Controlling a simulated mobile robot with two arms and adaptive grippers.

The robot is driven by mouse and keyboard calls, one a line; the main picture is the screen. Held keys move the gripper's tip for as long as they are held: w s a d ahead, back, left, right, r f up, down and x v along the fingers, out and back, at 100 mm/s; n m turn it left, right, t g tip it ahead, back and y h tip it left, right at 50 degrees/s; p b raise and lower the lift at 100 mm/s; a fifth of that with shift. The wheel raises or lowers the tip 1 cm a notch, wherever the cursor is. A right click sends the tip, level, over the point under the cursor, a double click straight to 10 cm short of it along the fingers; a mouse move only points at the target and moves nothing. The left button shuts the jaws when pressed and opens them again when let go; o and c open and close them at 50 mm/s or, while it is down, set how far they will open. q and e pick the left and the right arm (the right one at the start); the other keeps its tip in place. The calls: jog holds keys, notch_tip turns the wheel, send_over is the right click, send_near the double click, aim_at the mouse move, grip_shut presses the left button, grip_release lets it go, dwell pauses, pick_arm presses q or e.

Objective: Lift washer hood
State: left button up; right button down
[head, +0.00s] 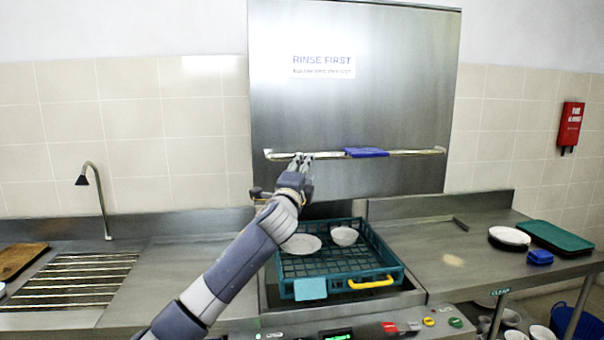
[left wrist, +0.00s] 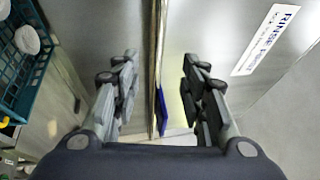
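The washer hood (head: 400,100) is a big steel panel with a "RINSE FIRST" label. It stands raised, with its lower edge above the rack. A horizontal bar handle (head: 415,153) with a blue grip sleeve (head: 366,152) crosses its lower front. My left gripper (head: 302,158) is at the bar, left of the sleeve. In the left wrist view, the left gripper (left wrist: 158,85) has its fingers apart, with the bar (left wrist: 158,50) running between them and no finger visibly pressed on it. The right gripper is not in view.
Under the hood sits a teal rack (head: 395,262) with a white plate (head: 301,243) and a bowl (head: 344,236). A tap (head: 98,195) and drain grid stand left. White plates (head: 509,237) and a green tray (head: 555,236) lie on the right counter.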

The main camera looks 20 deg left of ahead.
pick_arm(q)
jog(key=shift+s+f, duration=0.1)
jog(key=shift+s, duration=0.5)
jog(key=shift+d, duration=0.1)
